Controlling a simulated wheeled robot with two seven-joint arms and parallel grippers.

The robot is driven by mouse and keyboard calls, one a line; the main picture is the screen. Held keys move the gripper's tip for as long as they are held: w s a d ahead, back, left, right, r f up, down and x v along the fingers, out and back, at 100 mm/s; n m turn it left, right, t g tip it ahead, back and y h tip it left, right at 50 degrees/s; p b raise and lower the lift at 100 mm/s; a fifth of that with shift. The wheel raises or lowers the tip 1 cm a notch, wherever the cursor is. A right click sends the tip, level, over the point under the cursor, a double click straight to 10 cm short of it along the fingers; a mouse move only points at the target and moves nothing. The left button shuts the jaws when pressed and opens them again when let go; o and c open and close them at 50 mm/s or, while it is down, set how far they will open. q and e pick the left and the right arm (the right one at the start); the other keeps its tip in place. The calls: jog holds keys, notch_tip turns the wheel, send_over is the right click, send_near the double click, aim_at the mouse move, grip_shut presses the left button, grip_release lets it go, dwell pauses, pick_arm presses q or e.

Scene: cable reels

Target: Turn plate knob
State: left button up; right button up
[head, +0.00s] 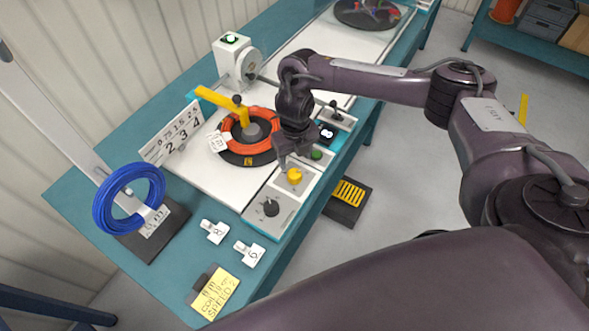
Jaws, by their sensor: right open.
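A round black knob (270,208) with marks around it sits on the light grey control panel (282,227) at the near end of the machine. A yellow round button or knob (294,176) and a green button (316,155) sit farther up the panel. I cannot tell which of these is called the plate knob. My right gripper (298,157) is open, pointing down above the panel near the yellow and green controls. It appears apart from the black knob. My left gripper is out of view.
An orange cable coil (246,131) lies on the dark turntable under a yellow arm (222,101). A blue coil (128,199) hangs on a stand at the left. Number tags (214,231) and a yellow note (215,294) lie on the teal bench (180,258). A pedal (346,199) is on the floor.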

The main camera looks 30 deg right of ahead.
aim_at(295, 173)
notch_tip(295, 173, down, 7)
jog(key=shift+a+r+p, duration=0.1)
jog(key=shift+p, duration=0.6)
jog(key=c, duration=1)
